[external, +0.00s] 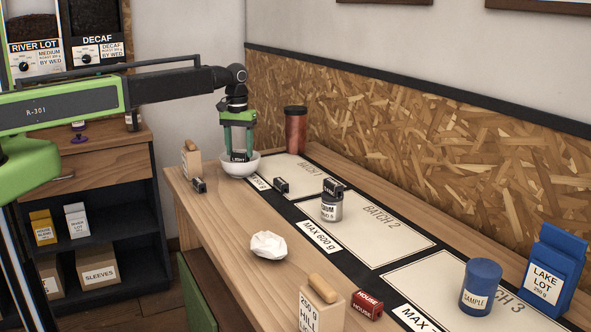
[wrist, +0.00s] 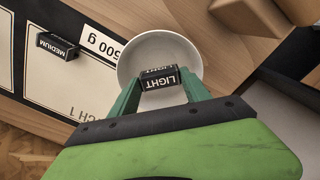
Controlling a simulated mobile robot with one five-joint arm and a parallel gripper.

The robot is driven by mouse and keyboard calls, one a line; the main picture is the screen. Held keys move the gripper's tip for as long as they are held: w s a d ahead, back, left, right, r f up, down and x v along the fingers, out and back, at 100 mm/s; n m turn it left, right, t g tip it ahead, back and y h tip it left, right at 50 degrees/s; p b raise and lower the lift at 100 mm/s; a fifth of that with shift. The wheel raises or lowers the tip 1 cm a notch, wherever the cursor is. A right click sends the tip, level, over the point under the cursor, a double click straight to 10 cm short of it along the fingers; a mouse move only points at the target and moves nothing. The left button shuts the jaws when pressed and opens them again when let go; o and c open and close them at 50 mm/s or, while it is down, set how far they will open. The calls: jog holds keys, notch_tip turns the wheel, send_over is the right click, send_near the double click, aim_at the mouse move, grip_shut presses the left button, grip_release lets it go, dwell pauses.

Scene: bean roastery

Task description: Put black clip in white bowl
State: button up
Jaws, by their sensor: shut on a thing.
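My gripper (external: 238,152) points down over the white bowl (external: 241,171) at the far end of the bench. Its green fingers are shut on a black clip labelled LIGHT (external: 238,157). In the wrist view the LIGHT clip (wrist: 161,83) sits between the fingertips, against the pale inside of the bowl (wrist: 158,49). The clip overlaps the bowl's opening in both views; whether it touches the bowl I cannot tell. Other black clips lie on the bench left of the bowl (external: 199,185) and on the first batch panel (external: 281,186). The wrist view shows a clip labelled MEDIUM (wrist: 57,46).
A copper canister (external: 295,131) stands behind the bowl. A small jar (external: 331,209) with a black clip on top stands mid-bench. Crumpled white paper (external: 268,245), a red clip (external: 367,304), a blue tin (external: 480,288) and a blue bag (external: 554,268) are nearer the camera.

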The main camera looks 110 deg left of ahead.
aim_at(240, 152)
notch_tip(240, 152, down, 4)
jog(key=b, duration=0.3)
jog(key=shift+r, duration=0.25)
jog(key=shift+f, duration=0.1)
jog(key=o, duration=1)
notch_tip(240, 152, up, 12)
jog(key=p, duration=1.2)
